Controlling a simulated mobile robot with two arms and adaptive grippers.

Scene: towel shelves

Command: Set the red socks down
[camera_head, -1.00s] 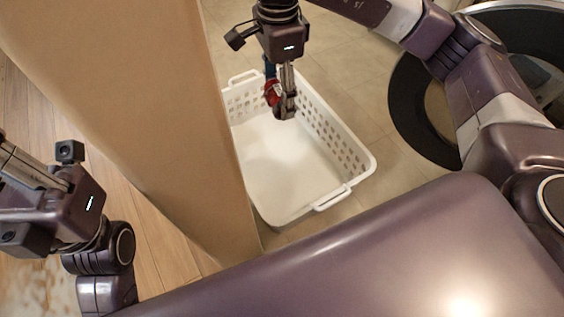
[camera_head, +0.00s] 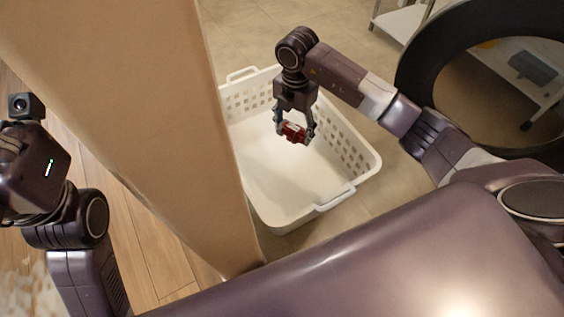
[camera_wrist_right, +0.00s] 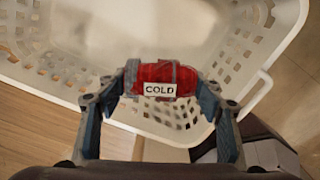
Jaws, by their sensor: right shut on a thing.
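My right gripper (camera_head: 294,130) is shut on a small red roll, the red socks (camera_head: 293,134), with a white label. In the right wrist view the red socks (camera_wrist_right: 150,72) lie crosswise between the two fingers of my right gripper (camera_wrist_right: 165,82), and the label reads COLD. They are held over the inside of a white laundry basket (camera_head: 364,158); I cannot tell how high above its floor. The basket's holed wall also shows in the right wrist view (camera_wrist_right: 40,68). My left arm is at the left edge of the head view, its fingers out of sight.
A tall tan panel (camera_head: 130,110) stands close along the basket's left side and hides part of it. A round black-rimmed thing (camera_head: 425,50) stands at the right, with a white shelf behind. The visible basket floor looks empty.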

